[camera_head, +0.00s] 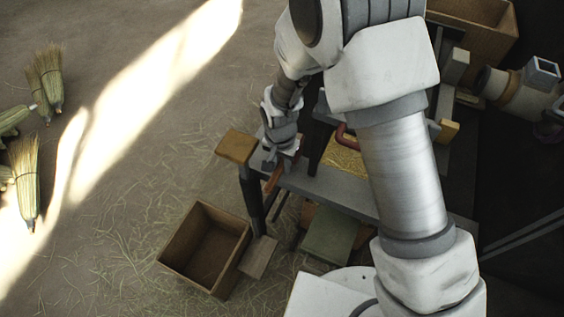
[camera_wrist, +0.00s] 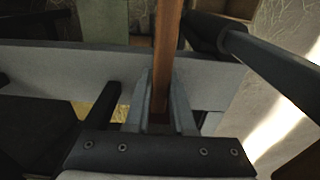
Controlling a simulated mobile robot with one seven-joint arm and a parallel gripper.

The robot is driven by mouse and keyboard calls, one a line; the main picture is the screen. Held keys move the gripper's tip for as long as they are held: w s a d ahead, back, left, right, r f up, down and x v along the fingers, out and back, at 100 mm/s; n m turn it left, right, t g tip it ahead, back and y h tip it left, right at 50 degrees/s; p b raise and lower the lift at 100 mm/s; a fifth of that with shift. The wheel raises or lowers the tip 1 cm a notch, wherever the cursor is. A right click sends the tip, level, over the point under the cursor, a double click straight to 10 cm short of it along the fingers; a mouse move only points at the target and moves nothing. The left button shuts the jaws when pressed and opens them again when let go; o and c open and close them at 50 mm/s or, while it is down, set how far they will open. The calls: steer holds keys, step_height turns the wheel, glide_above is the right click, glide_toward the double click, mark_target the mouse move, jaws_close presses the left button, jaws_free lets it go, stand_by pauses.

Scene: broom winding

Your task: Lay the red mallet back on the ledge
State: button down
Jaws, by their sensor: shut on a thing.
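My gripper (camera_head: 272,165) is over the left end of the grey ledge (camera_head: 335,194), low near its edge. In the wrist view, my gripper (camera_wrist: 161,82) is shut on a reddish-brown wooden bar, which looks like the handle of the red mallet (camera_wrist: 167,45). The bar runs away from between the fingers, across the ledge (camera_wrist: 60,72) and past its far edge. In the head view, a small reddish-brown part of the mallet (camera_head: 272,182) shows below the fingers. I cannot make out the mallet's head, or whether the bar touches the ledge.
A wooden block (camera_head: 236,146) tops a dark post left of the ledge. An open wooden box (camera_head: 205,247) stands on the floor below. A red curved handle (camera_head: 346,137) and yellow straw (camera_head: 343,156) are behind the ledge. Brooms (camera_head: 26,180) lie far left; the floor between is mostly clear.

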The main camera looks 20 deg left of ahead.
steer(key=shift+f+b, duration=0.3)
steer(key=shift+f, duration=0.45)
steer(key=c, duration=0.7)
jaws_free()
steer(key=shift+r, duration=0.15)
steer(key=r+p, duration=0.1)
steer(key=r, duration=0.4)
steer(key=r+p, duration=0.1)
steer(key=r, duration=0.5)
steer(key=s+r+p, duration=0.1)
steer(key=r, duration=0.5)
steer(key=shift+r, duration=0.1)
steer(key=shift+r, duration=0.1)
